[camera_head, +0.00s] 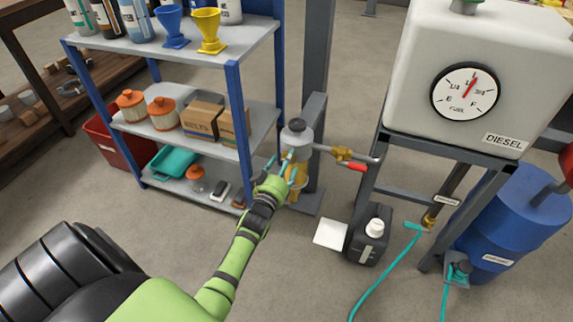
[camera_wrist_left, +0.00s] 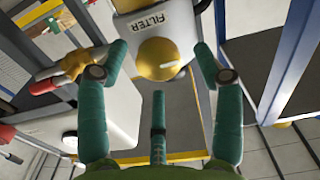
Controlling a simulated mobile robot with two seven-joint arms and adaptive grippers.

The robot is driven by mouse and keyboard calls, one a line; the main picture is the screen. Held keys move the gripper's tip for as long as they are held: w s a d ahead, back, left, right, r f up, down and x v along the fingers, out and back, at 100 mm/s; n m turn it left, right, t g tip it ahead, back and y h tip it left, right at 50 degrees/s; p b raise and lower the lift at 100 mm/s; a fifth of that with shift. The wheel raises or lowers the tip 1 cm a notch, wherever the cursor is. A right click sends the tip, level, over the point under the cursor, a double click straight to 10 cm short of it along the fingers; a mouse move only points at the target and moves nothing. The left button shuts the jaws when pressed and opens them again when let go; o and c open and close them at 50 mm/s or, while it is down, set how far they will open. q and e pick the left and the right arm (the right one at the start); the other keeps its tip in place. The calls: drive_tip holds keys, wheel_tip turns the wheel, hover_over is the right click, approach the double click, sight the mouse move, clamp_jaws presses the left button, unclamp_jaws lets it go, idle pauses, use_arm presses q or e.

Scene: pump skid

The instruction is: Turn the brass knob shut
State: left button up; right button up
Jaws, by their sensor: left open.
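A round brass knob (camera_wrist_left: 157,59) sits on the face of the grey filter unit (camera_wrist_left: 155,22), just below its FILTER label. The filter unit (camera_head: 297,133) also shows in the head view, on the post beside the shelf, with a yellowish bowl (camera_head: 298,178) below it. My left gripper (camera_head: 281,165) reaches up to the unit. In the left wrist view its teal fingers (camera_wrist_left: 160,50) are open, one on each side of the knob, with visible gaps. A third finger stands below the knob. In the head view the hand hides the knob. My right gripper is out of view.
A brass valve with a red handle (camera_head: 357,167) is on the pipe right of the filter. The shelf rack (camera_head: 232,90) stands close on the left. A diesel tank (camera_head: 470,45) is at right; a black canister (camera_head: 368,243) stands on the floor below.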

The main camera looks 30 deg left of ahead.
use_arm(q)
drive_tip(key=shift+w, duration=0.3)
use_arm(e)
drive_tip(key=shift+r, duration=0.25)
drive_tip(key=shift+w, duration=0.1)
use_arm(q)
drive_tip(key=c, duration=1.1)
drive_tip(key=shift+r+m, duration=0.1)
drive_tip(key=shift+m, duration=0.2)
drive_tip(key=shift+c, duration=0.2)
drive_tip(key=shift+w+d+r+m+b, duration=0.1)
drive_tip(key=shift+m+b, duration=0.3)
drive_tip(key=shift+m, duration=4)
drive_tip(key=shift+w+m+b, duration=0.1)
drive_tip(key=shift+m+b, duration=0.25)
drive_tip(key=shift+m, duration=4.05)
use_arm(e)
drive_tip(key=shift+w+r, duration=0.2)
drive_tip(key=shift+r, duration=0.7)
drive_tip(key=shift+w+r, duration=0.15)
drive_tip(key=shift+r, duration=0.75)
